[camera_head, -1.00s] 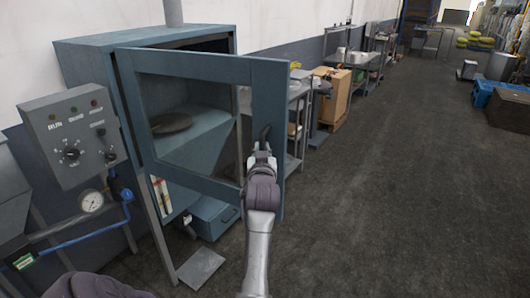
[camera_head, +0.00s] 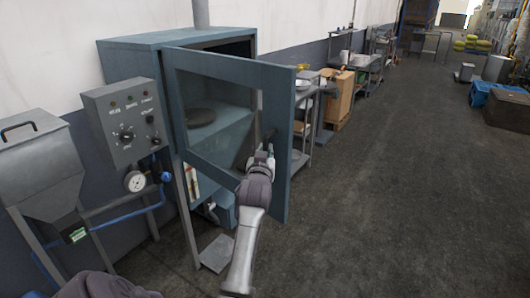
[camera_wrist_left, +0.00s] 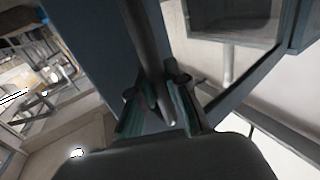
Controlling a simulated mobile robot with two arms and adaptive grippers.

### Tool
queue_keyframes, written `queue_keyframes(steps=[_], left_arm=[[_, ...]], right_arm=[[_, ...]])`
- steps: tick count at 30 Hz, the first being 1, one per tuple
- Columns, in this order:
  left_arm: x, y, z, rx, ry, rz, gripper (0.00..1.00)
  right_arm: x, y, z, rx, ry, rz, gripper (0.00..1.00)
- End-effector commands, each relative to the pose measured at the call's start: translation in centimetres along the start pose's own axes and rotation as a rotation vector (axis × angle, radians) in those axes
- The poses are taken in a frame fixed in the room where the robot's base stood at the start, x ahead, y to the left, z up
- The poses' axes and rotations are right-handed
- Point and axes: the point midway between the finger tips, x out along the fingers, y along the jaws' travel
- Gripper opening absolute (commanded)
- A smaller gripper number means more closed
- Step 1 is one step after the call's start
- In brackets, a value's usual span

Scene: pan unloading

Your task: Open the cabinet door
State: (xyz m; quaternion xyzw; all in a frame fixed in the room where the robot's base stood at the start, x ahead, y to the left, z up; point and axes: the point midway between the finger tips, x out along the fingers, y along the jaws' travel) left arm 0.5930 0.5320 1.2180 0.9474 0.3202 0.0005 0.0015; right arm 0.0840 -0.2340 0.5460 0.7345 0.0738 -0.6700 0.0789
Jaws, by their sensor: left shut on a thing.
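The blue-grey cabinet (camera_head: 128,62) stands against the wall at the left. Its framed door (camera_head: 276,105) is swung outward from hinges on the left side, and the inside shows through the window opening. In the left wrist view the two fingers (camera_wrist_left: 165,112) are shut around the bar-shaped handle (camera_wrist_left: 146,40). My right gripper is not in view.
A control box (camera_head: 125,120) with knobs and a gauge (camera_head: 135,181) stands left of the cabinet, beside a grey hopper (camera_head: 40,160). Shelving and a cardboard box (camera_head: 338,97) line the wall behind the door. The floor (camera_head: 400,200) to the right is clear.

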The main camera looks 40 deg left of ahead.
Motion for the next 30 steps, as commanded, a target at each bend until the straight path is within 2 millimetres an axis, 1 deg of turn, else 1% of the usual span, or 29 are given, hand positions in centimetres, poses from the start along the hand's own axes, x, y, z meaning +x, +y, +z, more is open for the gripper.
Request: queue_keyframes(steps=[8, 9, 11, 12, 13, 19, 23, 26, 29, 30], left_arm=[[0.0, 0.2, 0.0, -0.001, 0.0, 0.004, 0.0], [0.0, 0.2, 0.1, -0.001, 0.0, 0.004, 0.21], [0.0, 0.2, 0.1, -0.001, 0.0, 0.004, 0.31], [0.0, 0.2, 0.1, 0.0, 0.0, 0.004, 0.38], [0.0, 0.2, 0.1, 0.0, 0.0, 0.003, 0.41], [0.0, 0.1, 0.1, 0.001, 0.0, 0.001, 0.41], [-0.2, 0.1, 0.1, 0.001, -0.001, 0.001, 0.41], [-1.2, 0.1, 0.2, 0.001, -0.002, 0.002, 0.41], [-3.0, 0.1, 0.1, 0.001, -0.001, 0.002, 0.41], [-3.9, 0.1, 0.2, 0.001, -0.001, 0.002, 0.41]], right_arm=[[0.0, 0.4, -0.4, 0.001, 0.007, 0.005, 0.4], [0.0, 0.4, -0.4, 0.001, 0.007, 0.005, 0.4], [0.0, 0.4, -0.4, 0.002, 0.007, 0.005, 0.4], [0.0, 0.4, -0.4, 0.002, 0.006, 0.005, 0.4], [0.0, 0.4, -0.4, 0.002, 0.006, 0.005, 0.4], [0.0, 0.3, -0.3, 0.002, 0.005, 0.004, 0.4], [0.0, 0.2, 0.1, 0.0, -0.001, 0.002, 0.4], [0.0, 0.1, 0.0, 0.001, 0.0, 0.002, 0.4], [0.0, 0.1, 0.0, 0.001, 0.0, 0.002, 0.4], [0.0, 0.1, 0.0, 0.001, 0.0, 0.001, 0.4]])
